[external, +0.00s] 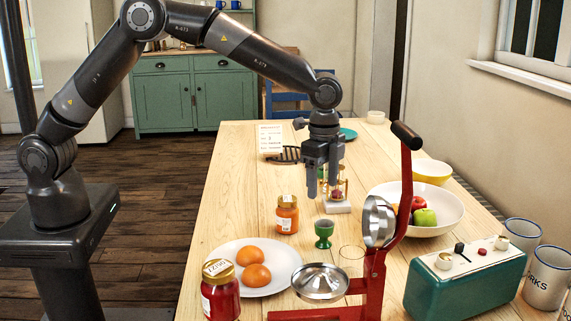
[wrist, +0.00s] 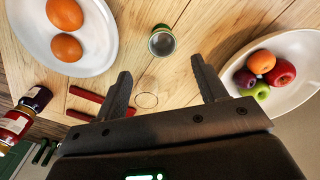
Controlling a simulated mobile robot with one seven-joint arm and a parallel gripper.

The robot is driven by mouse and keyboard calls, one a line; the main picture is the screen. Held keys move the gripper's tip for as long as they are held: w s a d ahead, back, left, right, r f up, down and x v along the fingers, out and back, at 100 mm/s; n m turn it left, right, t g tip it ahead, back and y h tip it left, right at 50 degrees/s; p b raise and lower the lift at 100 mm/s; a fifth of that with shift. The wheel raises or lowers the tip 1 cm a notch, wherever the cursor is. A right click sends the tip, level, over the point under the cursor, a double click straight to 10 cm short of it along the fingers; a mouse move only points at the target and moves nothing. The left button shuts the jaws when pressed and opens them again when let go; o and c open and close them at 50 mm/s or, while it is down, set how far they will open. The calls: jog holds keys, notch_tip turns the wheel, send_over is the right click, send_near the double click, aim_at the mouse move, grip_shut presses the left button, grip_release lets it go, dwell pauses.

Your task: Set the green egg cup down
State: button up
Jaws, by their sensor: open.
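The red juicer (external: 372,275) stands close right of the cup. A white fruit bowl (external: 450,205) and green radio-like box (external: 465,283) are further right. An orange jar (external: 287,214) stands left of the cup.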

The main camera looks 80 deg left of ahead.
jog(key=s+a+r+n+t, duration=0.1)
jog(key=s+a+r+n, duration=0.1)
jog(key=s+r, duration=0.7)
jog(key=s+a+r+n+t, duration=0.2)
jog(key=s+r, duration=0.7)
jog(key=s+a+n+t, duration=0.2)
jog(key=s+n, duration=0.2)
jog(key=s, duration=2)
jog(key=shift+s+a+r+n, duration=0.2)
jog(key=shift+a+r+n, duration=0.1)
jog(key=shift+r+n, duration=0.1)
